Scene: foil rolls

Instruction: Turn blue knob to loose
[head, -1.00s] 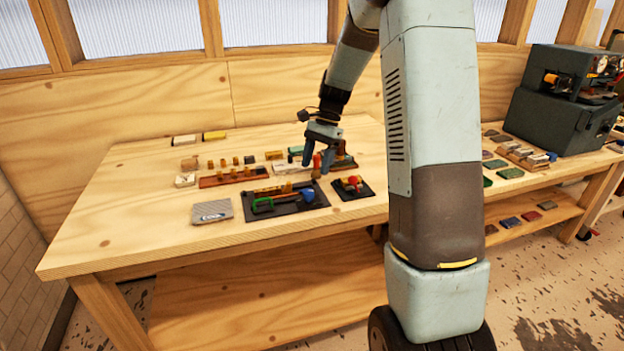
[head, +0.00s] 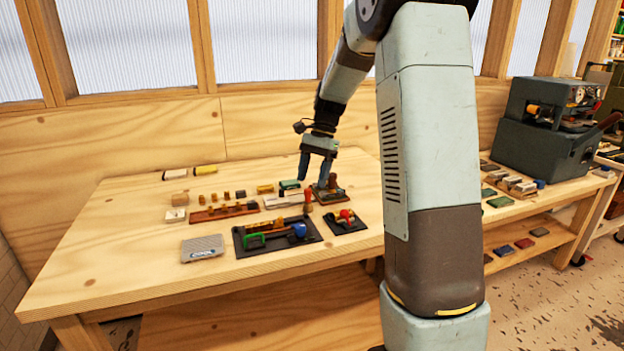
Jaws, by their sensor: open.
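The blue knob (head: 299,230) sits at the right end of a dark tray (head: 241,239) on the wooden workbench. A green frame-shaped part (head: 254,241) is at the left of that tray. Any marking for loose is too small to read. My gripper (head: 313,181) points down above the bench, behind the blue knob in the picture and apart from it. Its two dark fingers are spread and nothing shows between them.
An upright red handle (head: 308,201) stands between the gripper and the knob. A grey box (head: 202,248) lies left. The bench's front left is clear.

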